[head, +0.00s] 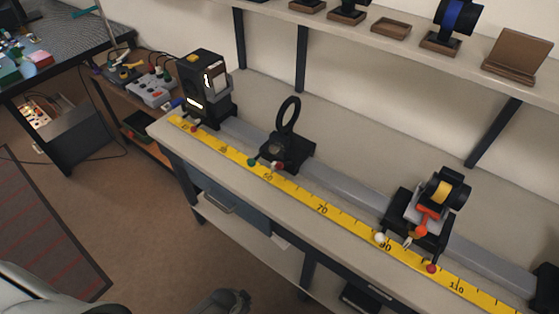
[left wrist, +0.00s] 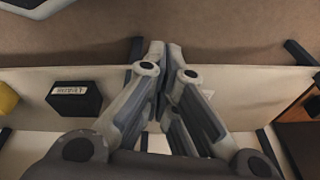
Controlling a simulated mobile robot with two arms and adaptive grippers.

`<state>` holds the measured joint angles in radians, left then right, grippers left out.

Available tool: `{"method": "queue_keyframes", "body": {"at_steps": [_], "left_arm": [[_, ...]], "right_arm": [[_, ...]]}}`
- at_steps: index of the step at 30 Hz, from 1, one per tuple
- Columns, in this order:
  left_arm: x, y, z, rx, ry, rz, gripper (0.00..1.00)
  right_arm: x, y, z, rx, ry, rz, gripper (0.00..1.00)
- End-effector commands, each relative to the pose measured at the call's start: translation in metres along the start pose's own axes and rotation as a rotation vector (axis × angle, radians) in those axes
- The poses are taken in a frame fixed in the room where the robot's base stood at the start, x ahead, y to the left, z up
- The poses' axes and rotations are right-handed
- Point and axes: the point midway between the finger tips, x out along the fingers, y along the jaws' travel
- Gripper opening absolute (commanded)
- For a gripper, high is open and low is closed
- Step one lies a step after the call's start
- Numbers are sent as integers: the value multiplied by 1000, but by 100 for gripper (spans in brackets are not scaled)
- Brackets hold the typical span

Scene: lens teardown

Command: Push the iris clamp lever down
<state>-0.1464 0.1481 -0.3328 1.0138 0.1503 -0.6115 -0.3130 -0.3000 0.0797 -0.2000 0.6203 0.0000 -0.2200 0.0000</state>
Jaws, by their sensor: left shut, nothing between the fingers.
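On the bench rail, the right carrier (head: 400,212) holds a short black and yellow cylinder (head: 447,188). An orange lever (head: 426,217) sticks out at its front, beside a white knob (head: 380,238) and a red knob (head: 431,268). Which part is the iris clamp lever is not certain; the orange lever looks most like it. My left gripper (head: 232,302) is at the bottom edge of the head view, low in front of the bench and well apart from the lever. In the left wrist view its fingers (left wrist: 162,48) are together and empty. My right gripper is not in view.
A yellow ruler (head: 322,208) runs along the bench front. A ring holder (head: 289,115) and a black lamp-like box (head: 207,85) stand further left on the rail. A shelf (head: 380,40) with several parts hangs above. The floor in front of the bench is clear.

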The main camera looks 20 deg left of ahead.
Motion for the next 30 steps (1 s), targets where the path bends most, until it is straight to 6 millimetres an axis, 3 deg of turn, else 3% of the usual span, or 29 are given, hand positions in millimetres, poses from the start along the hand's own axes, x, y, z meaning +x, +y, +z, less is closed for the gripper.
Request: {"method": "queue_keyframes", "body": {"at_steps": [1,3,12,18,23,30], "left_arm": [[-17,-7,-26,43,21,1,0],[-35,-12,-56,104,42,9,0],[-131,-14,-169,402,128,50,0],[-196,-4,-217,603,173,73,0],[-244,6,-243,757,201,86,0],[-270,-4,-285,1126,206,79,0]], "right_arm": [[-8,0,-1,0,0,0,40],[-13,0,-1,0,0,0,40],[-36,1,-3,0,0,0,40],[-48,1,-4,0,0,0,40],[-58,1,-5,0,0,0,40],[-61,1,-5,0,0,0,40]]}}
